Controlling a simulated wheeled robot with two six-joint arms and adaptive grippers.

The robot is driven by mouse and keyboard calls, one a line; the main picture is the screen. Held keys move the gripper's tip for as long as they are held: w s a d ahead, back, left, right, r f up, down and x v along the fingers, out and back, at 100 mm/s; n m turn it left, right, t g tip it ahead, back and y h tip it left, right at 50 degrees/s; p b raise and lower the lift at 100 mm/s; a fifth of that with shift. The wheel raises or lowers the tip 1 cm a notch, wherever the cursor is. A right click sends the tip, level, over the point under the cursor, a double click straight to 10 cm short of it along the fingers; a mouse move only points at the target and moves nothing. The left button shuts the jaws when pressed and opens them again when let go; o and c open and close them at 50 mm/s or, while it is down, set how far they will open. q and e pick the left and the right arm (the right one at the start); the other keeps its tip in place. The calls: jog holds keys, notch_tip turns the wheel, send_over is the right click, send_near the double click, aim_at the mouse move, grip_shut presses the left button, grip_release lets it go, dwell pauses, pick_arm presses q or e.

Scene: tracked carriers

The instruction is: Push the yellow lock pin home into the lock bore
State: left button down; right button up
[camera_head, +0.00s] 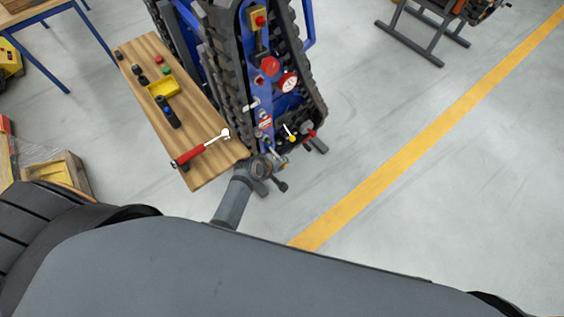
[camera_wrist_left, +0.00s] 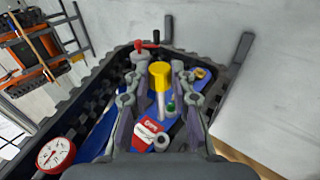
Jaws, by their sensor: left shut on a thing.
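The yellow lock pin (camera_wrist_left: 159,76) stands between the fingers of my left gripper (camera_wrist_left: 160,72) in the left wrist view, with its yellow head toward the camera and a pale shaft below. The gripper is shut on it. In the head view my left gripper (camera_head: 277,162) is at the near end of the blue tracked carrier (camera_head: 253,83), above its fittings. I cannot tell which fitting is the lock bore or whether the pin's tip is in it. My right gripper is not in view.
A wooden bench (camera_head: 205,112) stands left of the carrier, with a red-handled wrench (camera_head: 192,153), a yellow tray (camera_head: 163,87) and small parts. A red lever (camera_wrist_left: 146,46) and a round gauge (camera_wrist_left: 56,154) are on the carrier.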

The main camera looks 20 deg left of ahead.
pick_arm(q)
jog(key=w+a, duration=0.1)
jog(key=a, duration=0.1)
jog(key=w+a+b, duration=0.1)
jog(key=w+a, duration=0.1)
jog(key=shift+w+a, duration=0.3)
jog(key=shift+r+p, duration=0.1)
jog(key=shift+p, duration=0.5)
dwell(1.6)
jog(key=w+a+b, duration=0.2)
jog(key=w+a, duration=0.2)
jog(key=a, duration=0.1)
jog(key=shift+w+a+b, duration=0.25)
jog(key=shift+a+b, duration=0.05)
jog(key=shift+a, duration=0.1)
dwell(2.3)
jog(key=shift+w+a, duration=0.35)
jog(key=shift+a, duration=0.1)
jog(key=shift+w+b, duration=0.1)
jog(key=shift+b, duration=0.2)
jog(key=shift+a+r, duration=0.1)
